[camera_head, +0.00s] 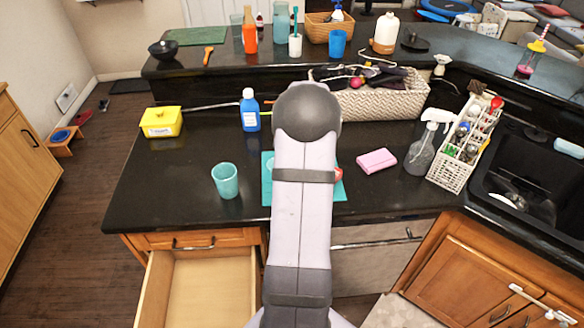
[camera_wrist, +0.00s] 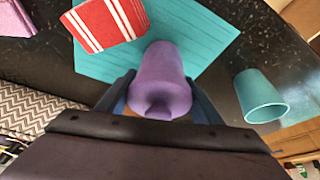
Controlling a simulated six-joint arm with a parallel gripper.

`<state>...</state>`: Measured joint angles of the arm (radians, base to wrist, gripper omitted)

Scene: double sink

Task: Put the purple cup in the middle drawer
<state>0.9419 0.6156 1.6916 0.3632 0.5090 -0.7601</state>
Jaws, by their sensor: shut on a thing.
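A purple cup (camera_wrist: 162,65) is between the two fingers of my gripper (camera_wrist: 160,84) in the wrist view. The gripper is shut on it, over the near part of a teal mat (camera_wrist: 215,45). Whether the cup touches the mat or is raised cannot be told. In the head view my arm hides the cup and gripper. A wooden drawer (camera_head: 208,290) stands open under the counter at the lower left and its visible floor is bare.
A teal cup (camera_head: 226,181) stands left of the mat (camera_head: 266,185), above the open drawer; it also shows in the wrist view (camera_wrist: 260,97). A pink sponge (camera_head: 376,161), spray bottle (camera_head: 420,150) and white caddy (camera_head: 460,150) are at right. The counter's left front is clear.

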